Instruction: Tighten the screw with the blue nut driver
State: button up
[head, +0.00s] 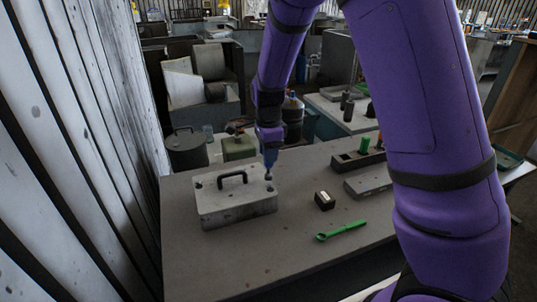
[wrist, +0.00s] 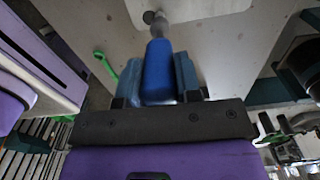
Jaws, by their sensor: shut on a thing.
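The grey blower housing (head: 237,205) with a dark handle on top sits on the left of the table. My gripper (head: 269,136) is above the housing's right back corner, shut on the blue nut driver (head: 270,157), which points down. In the wrist view the nut driver's blue handle (wrist: 158,72) is between the two fingers of my gripper (wrist: 158,78). Its grey shaft ends at a small dark round piece beside the pale housing (wrist: 205,9). The screw cannot be clearly told from the driver's tip, and I cannot tell whether they are engaged.
A green wrench (head: 341,231) and a small black box (head: 324,200) lie on the table (head: 235,262) right of the housing. A dark tray (head: 345,162) with a green-handled tool and a grey block (head: 367,182) stand farther right. The table's front left is clear.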

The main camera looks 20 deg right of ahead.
jog(key=shift+r, duration=2.45)
